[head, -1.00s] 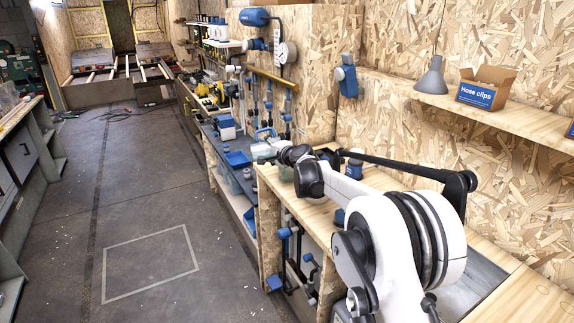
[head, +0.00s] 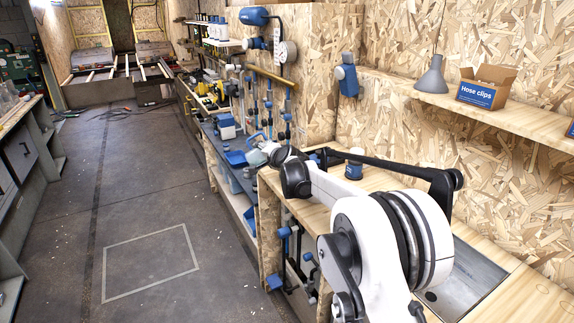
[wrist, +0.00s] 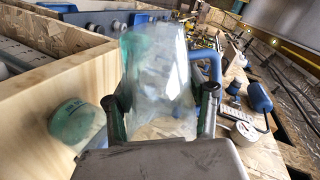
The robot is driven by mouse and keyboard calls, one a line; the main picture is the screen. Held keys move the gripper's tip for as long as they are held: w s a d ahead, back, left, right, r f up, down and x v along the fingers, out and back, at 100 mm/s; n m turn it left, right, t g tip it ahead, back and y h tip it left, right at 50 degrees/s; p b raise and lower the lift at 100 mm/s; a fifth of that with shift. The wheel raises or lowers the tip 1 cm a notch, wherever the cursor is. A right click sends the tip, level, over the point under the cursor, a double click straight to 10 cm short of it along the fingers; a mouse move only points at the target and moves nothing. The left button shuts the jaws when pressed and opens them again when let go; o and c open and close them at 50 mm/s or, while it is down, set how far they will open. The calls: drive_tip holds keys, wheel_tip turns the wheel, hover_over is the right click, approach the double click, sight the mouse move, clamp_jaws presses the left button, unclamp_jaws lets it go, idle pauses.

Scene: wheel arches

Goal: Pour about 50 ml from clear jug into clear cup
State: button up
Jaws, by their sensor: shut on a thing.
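The clear jug (wrist: 158,72), faintly green, is between the two dark fingers of my gripper (wrist: 160,108) in the wrist view. The gripper is shut on it. A blue handle (wrist: 211,62) shows beside the jug. I cannot tell the jug's exact tilt or liquid level. A clear greenish rounded vessel (wrist: 75,122), likely the clear cup, is left of the gripper and apart from the jug. In the head view my gripper (head: 272,153) is small and partly hidden by my arm near the bench's far end; the cup cannot be made out there.
The wooden bench (head: 375,178) runs below my arm. A blue-and-white container (head: 354,163) stands on it behind my arm. The shelf above holds a hose clips box (head: 486,88) and a grey cone (head: 432,78). A lower bench with blue trays (head: 237,158) lies beyond.

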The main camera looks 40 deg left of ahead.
sight(253, 164)
drive_tip(key=shift+r, duration=0.2)
drive_tip(key=shift+s+d+r+n+t+h+b, duration=0.15)
drive_tip(key=shift+r+n+t+h, duration=0.15)
drive_tip(key=shift+n, duration=0.3)
drive_tip(key=shift+w+d+r+n+t+h+b, duration=0.1)
drive_tip(key=shift+r+n+t+h+b, duration=0.1)
drive_tip(key=shift+n+t+h, duration=0.3)
drive_tip(key=shift+s+a+f+n+b, duration=0.1)
drive_tip(key=shift+s+f+n+b, duration=0.1)
drive_tip(key=shift+f+n+b, duration=0.35)
drive_tip(key=f, duration=0.1)
drive_tip(key=f+n+b, duration=0.1)
drive_tip(key=s+f+t+h+b, duration=0.1)
drive_tip(key=shift+s+a, duration=0.1)
drive_tip(key=shift+a, duration=0.15)
drive_tip(key=shift+s+a+r+n+t+h, duration=0.15)
drive_tip(key=shift+s+n+t+h, duration=0.2)
drive_tip(key=shift+n, duration=0.3)
drive_tip(key=shift+s+a+f+n+t+h+b, duration=0.15)
drive_tip(key=shift+s+n+t+h+b, duration=0.15)
drive_tip(key=shift+s+n+t+b, duration=0.25)
drive_tip(key=shift+s+a+f+n+t+h+b, duration=0.15)
drive_tip(key=shift+s+n+t+h+b, duration=0.25)
drive_tip(key=shift+n, duration=0.35)
drive_tip(key=shift+w+y, duration=0.15)
drive_tip(key=shift+y, duration=0.1)
